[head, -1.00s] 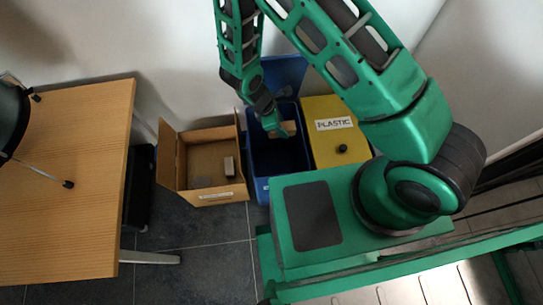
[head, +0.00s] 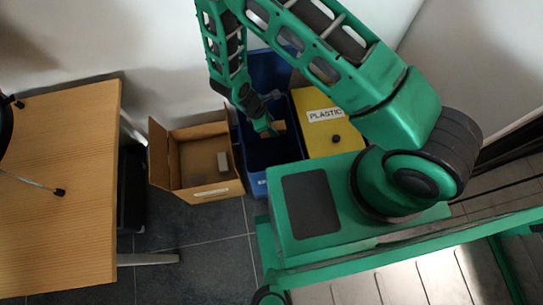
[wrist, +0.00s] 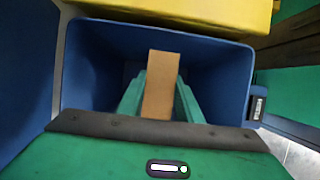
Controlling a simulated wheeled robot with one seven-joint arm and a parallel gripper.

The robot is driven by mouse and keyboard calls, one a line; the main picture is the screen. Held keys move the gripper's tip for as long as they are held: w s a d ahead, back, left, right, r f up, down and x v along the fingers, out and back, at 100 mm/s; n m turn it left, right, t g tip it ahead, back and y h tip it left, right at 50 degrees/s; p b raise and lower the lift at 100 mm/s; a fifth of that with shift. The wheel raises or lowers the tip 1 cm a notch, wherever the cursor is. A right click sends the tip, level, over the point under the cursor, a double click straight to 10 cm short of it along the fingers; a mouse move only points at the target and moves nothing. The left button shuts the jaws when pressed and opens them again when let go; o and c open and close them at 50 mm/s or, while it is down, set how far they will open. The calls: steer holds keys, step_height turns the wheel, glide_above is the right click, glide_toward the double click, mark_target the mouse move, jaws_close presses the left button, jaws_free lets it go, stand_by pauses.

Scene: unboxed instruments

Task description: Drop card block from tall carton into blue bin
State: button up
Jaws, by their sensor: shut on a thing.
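My gripper (head: 268,131) is shut on the tan card block (head: 279,127). In the wrist view the block (wrist: 162,85) stands out between the two green fingers. The blue bin (head: 263,188) lies below, and its walls (wrist: 210,45) surround the block and fingers in the wrist view. The block is over the bin's opening; how deep it is cannot be told. The bin's inside looks dark, with nothing clearly visible in it. An open cardboard carton (head: 165,172) stands just left of the bin; I cannot tell whether it is the tall carton.
A small grey block (head: 222,160) lies in the open carton. A yellow bin (head: 331,132) marked PLASTIC stands right of the blue bin. A wooden table (head: 60,190) is at the left. The wall is close behind the bins. Dark floor tiles (head: 205,225) are clear in front.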

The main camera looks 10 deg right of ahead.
steer(key=o, duration=1.1)
steer(key=v, duration=1)
steer(key=shift+a+r, duration=0.15)
steer(key=shift+r, duration=0.25)
